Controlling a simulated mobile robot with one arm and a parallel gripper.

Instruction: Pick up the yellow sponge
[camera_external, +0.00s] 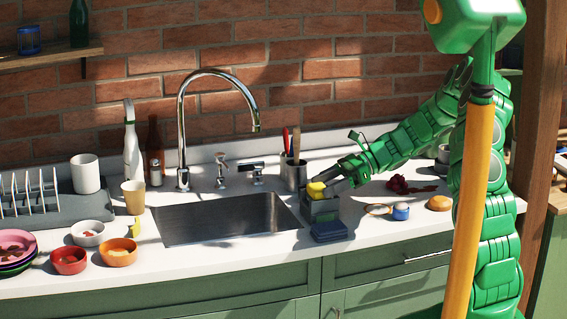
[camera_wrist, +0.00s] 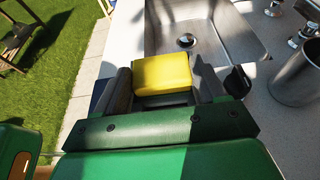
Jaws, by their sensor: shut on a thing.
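The yellow sponge (camera_external: 316,190) is a small block at the right side of the sink, just above a grey-green holder (camera_external: 321,209). It also shows in the wrist view (camera_wrist: 163,74), between my fingers. My gripper (camera_external: 330,184) reaches in from the right and is shut on the sponge. In the wrist view my gripper (camera_wrist: 168,88) has a finger on each side of it. I cannot tell whether the sponge still touches the holder. Its underside is hidden.
The steel sink (camera_external: 225,218) with its tall tap (camera_external: 182,130) lies left of my gripper. A metal utensil cup (camera_external: 294,174) stands close behind it. Bowls (camera_external: 118,252) and a cup (camera_external: 133,196) stand further left.

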